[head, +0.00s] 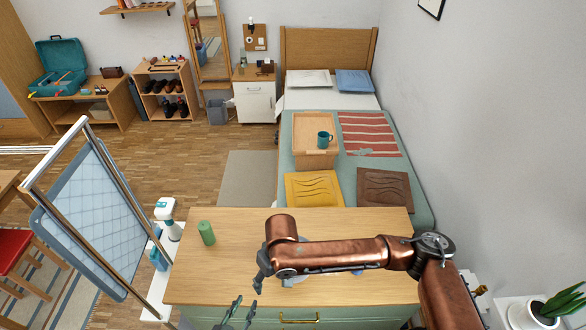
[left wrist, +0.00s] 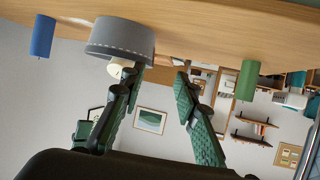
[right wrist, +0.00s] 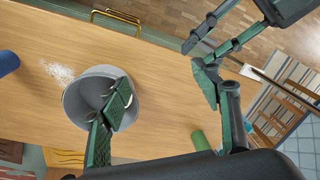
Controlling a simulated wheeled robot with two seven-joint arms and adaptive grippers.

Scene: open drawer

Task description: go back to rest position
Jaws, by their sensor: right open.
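My right gripper (head: 259,284) hangs over the dresser's left front part. Its fingers are apart in the right wrist view (right wrist: 168,95), and one finger overlaps a grey bowl (right wrist: 75,105). My left gripper (head: 238,316) is at the bottom edge of the head view, in front of the dresser. Its fingers are apart and empty in the left wrist view (left wrist: 158,92). My right arm mostly hides the bowl in the head view. The dresser's front has a gold handle (head: 299,319); I cannot tell whether its drawer is open.
A green cylinder (head: 206,233) stands on the wooden dresser top (head: 340,221). A blue cylinder (right wrist: 8,63) and a white patch (right wrist: 58,71) lie near the bowl. A rack with a blue panel (head: 95,215) stands left. A plant (head: 555,308) is at the right.

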